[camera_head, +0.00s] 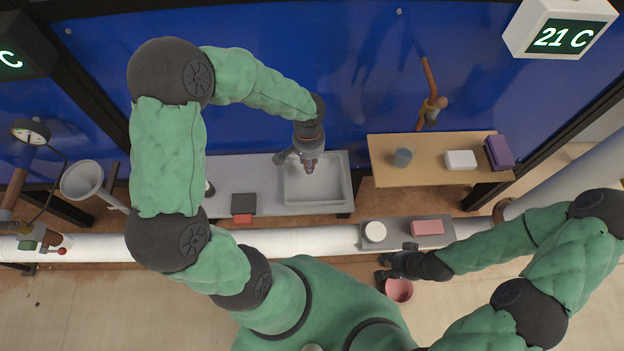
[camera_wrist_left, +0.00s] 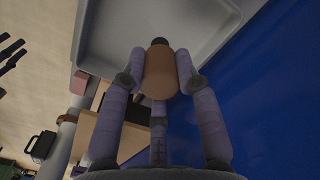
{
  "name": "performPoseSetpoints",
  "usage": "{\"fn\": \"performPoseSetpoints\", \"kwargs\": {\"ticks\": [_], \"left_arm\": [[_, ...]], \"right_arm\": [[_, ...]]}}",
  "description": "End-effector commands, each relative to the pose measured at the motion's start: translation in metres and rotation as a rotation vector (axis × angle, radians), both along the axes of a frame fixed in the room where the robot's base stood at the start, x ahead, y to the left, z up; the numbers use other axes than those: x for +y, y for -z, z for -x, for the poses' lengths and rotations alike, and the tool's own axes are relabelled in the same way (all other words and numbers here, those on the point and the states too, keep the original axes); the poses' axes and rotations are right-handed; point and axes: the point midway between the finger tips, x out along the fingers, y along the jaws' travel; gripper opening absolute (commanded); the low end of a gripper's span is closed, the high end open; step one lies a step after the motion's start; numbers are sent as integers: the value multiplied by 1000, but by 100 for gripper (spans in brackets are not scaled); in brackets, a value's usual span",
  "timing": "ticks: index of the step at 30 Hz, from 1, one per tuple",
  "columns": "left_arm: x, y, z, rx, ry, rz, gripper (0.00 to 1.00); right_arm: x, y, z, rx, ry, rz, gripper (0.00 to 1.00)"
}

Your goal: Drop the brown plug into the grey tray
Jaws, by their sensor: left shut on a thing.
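The brown plug (camera_wrist_left: 160,74) is a short brown cylinder with a dark end, held between the purple-grey fingers of my left gripper (camera_wrist_left: 158,82). In the head view my left gripper (camera_head: 309,166) points down over the grey tray (camera_head: 337,188), with little of the plug showing at its tips. The grey tray is a shallow rectangle with a raised rim, and its bare inside also shows in the left wrist view (camera_wrist_left: 120,36). The gap between plug and tray floor is hard to judge. My right gripper (camera_head: 388,266) has its dark fingers spread apart, empty, beside a pink pot (camera_head: 399,291).
The tray stands on a grey bench (camera_head: 268,172) with a dark and red block (camera_head: 242,206) to its left. A wooden shelf (camera_head: 435,178) at right holds a grey cup (camera_head: 402,158), a white box (camera_head: 460,160) and a purple block (camera_head: 498,153). A blue wall is behind.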

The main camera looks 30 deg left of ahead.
Motion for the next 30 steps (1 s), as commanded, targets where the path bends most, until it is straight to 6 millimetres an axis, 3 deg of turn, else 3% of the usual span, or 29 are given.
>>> {"fn": "performPoseSetpoints", "kwargs": {"ticks": [1,3,4,17,30], "left_arm": [[0,0,0,-1,0,0,35],[0,0,0,-1,0,0,55],[0,0,0,-1,0,0,60],[0,-7,-1,-3,0,-1,60],[0,-86,-1,-5,0,0,60]], "right_arm": [[0,0,0,0,0,0,40],[0,0,0,0,0,0,40],[0,0,0,0,0,0,40],[0,0,0,0,0,0,40],[0,0,0,0,0,0,40]]}}
